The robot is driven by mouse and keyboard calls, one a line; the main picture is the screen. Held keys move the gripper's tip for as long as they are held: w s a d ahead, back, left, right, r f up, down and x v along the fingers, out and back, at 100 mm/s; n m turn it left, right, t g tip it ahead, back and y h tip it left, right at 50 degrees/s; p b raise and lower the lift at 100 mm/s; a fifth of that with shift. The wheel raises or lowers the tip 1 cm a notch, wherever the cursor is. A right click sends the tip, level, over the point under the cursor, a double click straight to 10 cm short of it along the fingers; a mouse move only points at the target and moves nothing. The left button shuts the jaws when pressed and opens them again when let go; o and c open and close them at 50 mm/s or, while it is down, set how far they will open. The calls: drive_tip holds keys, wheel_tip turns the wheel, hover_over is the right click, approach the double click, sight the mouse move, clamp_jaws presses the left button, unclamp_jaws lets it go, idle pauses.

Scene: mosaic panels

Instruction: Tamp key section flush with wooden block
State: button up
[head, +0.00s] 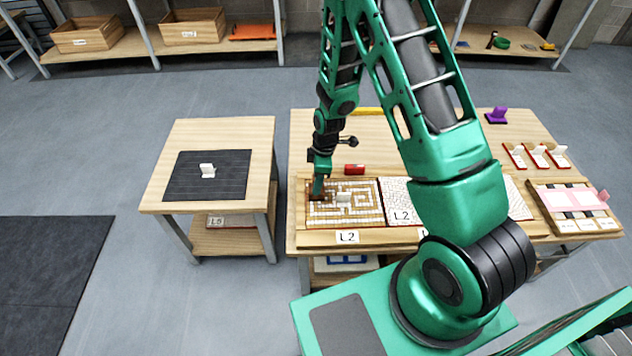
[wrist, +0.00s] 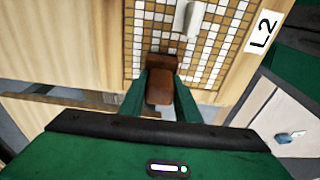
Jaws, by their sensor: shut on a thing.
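My gripper (head: 318,190) is low over the left end of the mosaic panel (head: 370,213) labelled L2. In the wrist view its green fingers (wrist: 160,84) are shut on a brown wooden block (wrist: 159,95). Just beyond the block, a darker brown patch (wrist: 162,62) lies at the panel's edge; I cannot tell if the block touches it. The panel has brown and white tiles in a maze-like pattern. A pale upright piece (head: 343,198) stands near its middle and also shows in the wrist view (wrist: 193,18). The fingers and block hide the surface under them.
A second panel (head: 400,190) lies to the right, partly behind my arm. A red block (head: 354,169) lies behind the L2 panel. A side table (head: 160,193) at left holds a black mat (head: 185,185) with a white piece. Red-edged holders (head: 515,155) stand at right.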

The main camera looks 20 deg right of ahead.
drive_tip(key=shift+r, duration=3.5)
